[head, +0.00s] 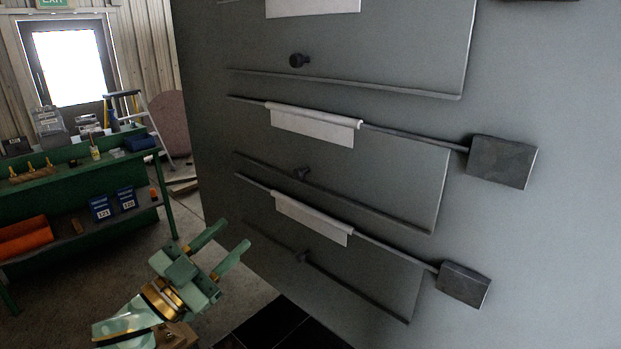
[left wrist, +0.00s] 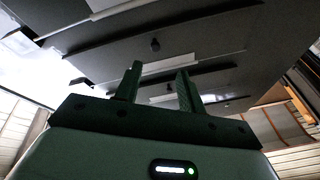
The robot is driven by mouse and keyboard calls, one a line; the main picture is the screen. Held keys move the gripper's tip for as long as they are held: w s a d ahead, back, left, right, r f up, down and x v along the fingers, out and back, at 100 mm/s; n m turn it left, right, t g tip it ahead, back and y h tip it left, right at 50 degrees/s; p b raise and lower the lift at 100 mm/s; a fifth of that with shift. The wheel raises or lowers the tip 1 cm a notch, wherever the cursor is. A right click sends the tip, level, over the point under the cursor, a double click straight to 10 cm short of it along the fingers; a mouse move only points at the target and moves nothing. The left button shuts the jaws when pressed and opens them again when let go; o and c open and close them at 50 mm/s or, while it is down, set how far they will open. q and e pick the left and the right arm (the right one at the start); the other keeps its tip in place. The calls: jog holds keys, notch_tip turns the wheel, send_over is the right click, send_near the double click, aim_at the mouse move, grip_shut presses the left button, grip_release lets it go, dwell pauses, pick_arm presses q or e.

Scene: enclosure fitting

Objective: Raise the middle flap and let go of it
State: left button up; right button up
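The middle flap (head: 395,170) hangs down on the grey wall panel, under a long rod with a pale strip (head: 315,124). A dark round knob (head: 301,173) shows near its lower edge. A dark grey block (head: 501,161) sits at the right end of its rod. My left gripper (head: 234,236) is open and empty, below and left of the flaps, apart from them. In the left wrist view its two fingers (left wrist: 158,88) stand apart with nothing between them, and the panel's underside shows beyond. My right gripper is not in view.
An upper flap (head: 400,45) with its knob (head: 299,60) is above, and a lower flap (head: 375,265) with its own block (head: 463,285) is below. A green workbench (head: 90,170) with boxes stands at the left. Floor between bench and panel is open.

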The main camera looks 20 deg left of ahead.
pick_arm(q)
jog(key=d+r, duration=0.1)
jog(key=p, duration=0.5)
send_near(295, 177)
jog(key=shift+h, duration=0.4)
jog(key=x, duration=0.8)
jog(key=shift+a, duration=0.1)
jog(key=shift+w+d+r, duration=0.2)
jog(key=shift+w+d, duration=0.1)
jog(key=shift+w, duration=0.35)
jog(key=shift+a, duration=0.1)
grip_shut()
